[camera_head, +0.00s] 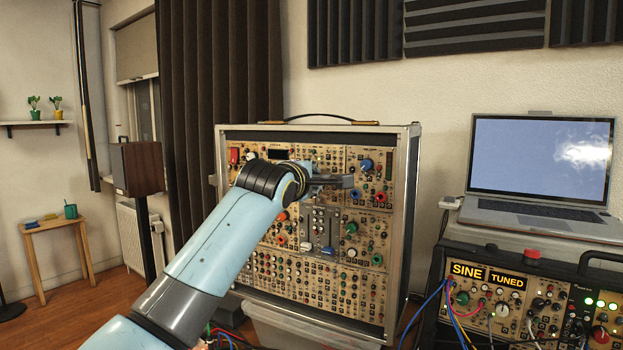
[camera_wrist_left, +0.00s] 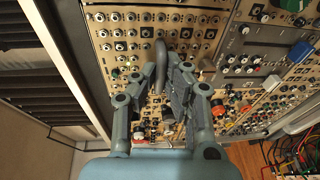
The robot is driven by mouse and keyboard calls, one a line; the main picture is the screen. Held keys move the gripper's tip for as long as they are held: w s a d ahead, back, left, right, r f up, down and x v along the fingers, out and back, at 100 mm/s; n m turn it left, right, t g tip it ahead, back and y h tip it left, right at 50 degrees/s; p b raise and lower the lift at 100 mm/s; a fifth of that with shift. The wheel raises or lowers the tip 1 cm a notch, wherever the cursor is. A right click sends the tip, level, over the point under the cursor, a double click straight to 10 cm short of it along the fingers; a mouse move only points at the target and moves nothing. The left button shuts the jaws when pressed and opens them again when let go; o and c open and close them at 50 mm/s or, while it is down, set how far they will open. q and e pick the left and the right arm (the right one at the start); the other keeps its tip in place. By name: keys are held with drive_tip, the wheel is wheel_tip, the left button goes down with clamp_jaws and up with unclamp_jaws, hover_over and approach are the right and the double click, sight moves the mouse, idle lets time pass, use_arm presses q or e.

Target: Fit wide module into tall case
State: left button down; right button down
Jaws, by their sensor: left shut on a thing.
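The tall case (camera_head: 403,230) stands upright in the middle of the head view, its front packed with tan panels of knobs, jacks and sliders. My left gripper (camera_head: 337,181) is in front of its upper middle, with its fingers shut. In the left wrist view my left gripper (camera_wrist_left: 168,62) is closed on a grey grip-like part in front of a tan jack panel, which I take as the wide module (camera_wrist_left: 122,32). My arm hides much of the case's left side, and the module's edges are hard to make out. I cannot tell how deep it sits. My right gripper is out of view.
A laptop (camera_head: 540,160) sits open at the right, above a rack unit (camera_head: 487,285) with blue and red cables. A clear plastic bin (camera_head: 295,333) is under the case. A speaker (camera_head: 137,168) on a stand is at the left. A wall is close behind.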

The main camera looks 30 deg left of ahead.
use_arm(q)
drive_tip(key=shift+r, duration=0.1)
drive_tip(key=c, duration=1.4)
unclamp_jaws()
drive_tip(key=shift+w, duration=0.1)
drive_tip(key=s, duration=0.4)
drive_tip(key=s+d, duration=0.1)
drive_tip(key=s, duration=0.3)
drive_tip(key=s+d+r, duration=0.1)
drive_tip(key=s, duration=0.3)
drive_tip(key=shift+w, duration=0.1)
